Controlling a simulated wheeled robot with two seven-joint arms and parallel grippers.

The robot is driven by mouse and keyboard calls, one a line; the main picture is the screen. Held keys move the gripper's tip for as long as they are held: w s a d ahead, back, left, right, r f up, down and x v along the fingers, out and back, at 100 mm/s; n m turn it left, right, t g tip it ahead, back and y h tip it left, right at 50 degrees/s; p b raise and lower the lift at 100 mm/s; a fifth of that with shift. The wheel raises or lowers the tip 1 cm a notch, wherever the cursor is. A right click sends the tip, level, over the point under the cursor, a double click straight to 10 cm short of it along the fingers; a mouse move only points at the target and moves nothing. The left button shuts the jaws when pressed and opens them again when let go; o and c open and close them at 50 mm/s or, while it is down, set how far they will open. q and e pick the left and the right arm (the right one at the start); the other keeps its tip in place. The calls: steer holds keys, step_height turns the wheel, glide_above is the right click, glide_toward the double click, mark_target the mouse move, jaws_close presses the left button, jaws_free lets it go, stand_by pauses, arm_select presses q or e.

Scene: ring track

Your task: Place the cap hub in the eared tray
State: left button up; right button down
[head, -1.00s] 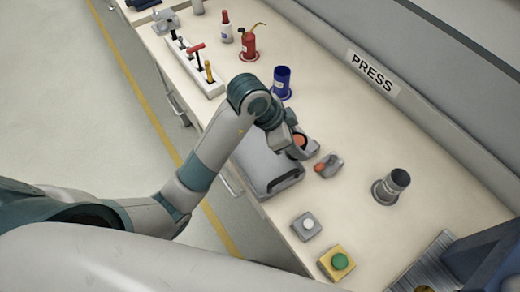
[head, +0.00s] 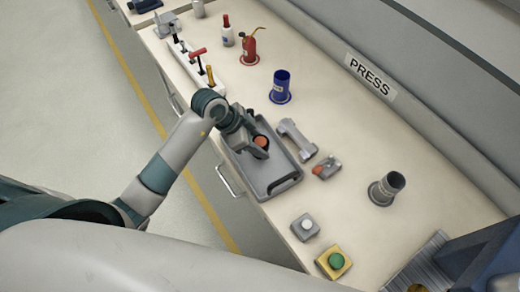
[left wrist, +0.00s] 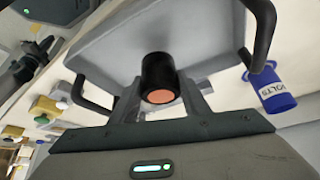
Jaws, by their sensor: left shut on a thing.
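The cap hub, a dark cylinder with an orange-copper end, shows between the fingers in the left wrist view (left wrist: 158,80). In the head view its orange end (head: 261,142) shows. My left gripper (head: 257,147) is shut on it, over the far part of the eared tray. The eared tray (head: 274,187) is grey and shallow, with a dark handle at its near end. In the left wrist view the tray (left wrist: 205,30) fills the area behind the hub, with a dark handle on either side. I cannot tell whether the hub touches the tray floor. My right gripper is out of view.
A grey bar-shaped part (head: 297,139) lies beside the tray's right edge. A small grey part with an orange end (head: 326,168) is near it. A blue cup (head: 281,88) stands beyond, a grey cup (head: 387,188) to the right. Button boxes (head: 306,227) are in front.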

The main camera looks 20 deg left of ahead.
arm_select(q)
step_height(320, 180, down, 3)
steer(key=shift+f+p, duration=0.2)
steer(key=shift+p, duration=0.5)
steer(key=shift+f, duration=0.25)
steer(key=o, duration=1.3)
steer(key=b+v, duration=0.2)
steer(key=v, duration=1)
